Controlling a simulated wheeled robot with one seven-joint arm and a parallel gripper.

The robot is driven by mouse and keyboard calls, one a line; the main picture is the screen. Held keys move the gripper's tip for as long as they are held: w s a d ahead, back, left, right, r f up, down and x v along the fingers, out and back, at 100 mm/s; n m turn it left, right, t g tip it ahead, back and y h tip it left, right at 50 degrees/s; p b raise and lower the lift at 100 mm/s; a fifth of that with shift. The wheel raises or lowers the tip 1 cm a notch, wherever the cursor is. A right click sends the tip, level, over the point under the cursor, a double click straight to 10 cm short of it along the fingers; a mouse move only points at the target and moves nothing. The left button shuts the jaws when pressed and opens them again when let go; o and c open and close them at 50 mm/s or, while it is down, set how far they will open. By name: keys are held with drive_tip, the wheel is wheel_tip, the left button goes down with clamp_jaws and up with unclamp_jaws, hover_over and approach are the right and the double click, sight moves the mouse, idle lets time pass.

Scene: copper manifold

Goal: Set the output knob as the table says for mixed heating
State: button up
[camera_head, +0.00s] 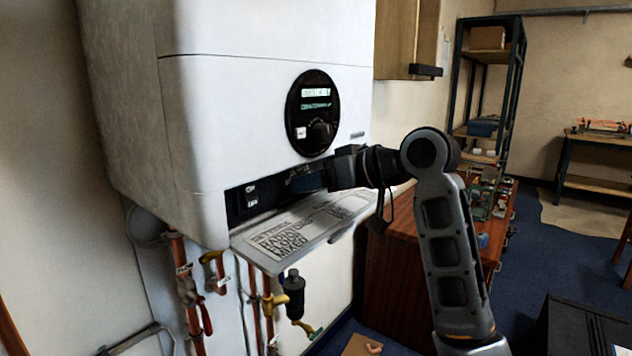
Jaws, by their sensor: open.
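The white boiler (262,105) hangs on the wall at left. Its flap (333,232) is folded down and carries the printed table (290,236); I make out rows like radiator, floor and mixed, but the values are too small to read. Above the flap, a dark recessed panel (268,193) holds a small switch (251,195). A dark blue rounded part (310,181), perhaps the output knob, shows at the panel's right. My gripper (312,178) reaches in from the right there, open. Its fingers partly hide this part, so contact and the knob's pointer cannot be told.
A round black display (313,113) with a lit screen and a small dial sits above the recess. Copper pipes and valves (188,290) hang below. A wooden cabinet (400,260) stands behind my arm, and shelves (490,90) are farther back.

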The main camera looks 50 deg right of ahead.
drive_tip(key=shift+c, duration=0.2)
clamp_jaws()
idle(0.3)
drive_tip(key=shift+a+f+n+h+b, duration=0.1)
drive_tip(key=shift+a+n+h+b, duration=0.05)
drive_tip(key=shift+n+h+b, duration=1.35)
drive_tip(key=shift+n+h, duration=0.1)
drive_tip(key=shift+n, duration=0.5)
drive_tip(key=shift+o, duration=0.2)
unclamp_jaws()
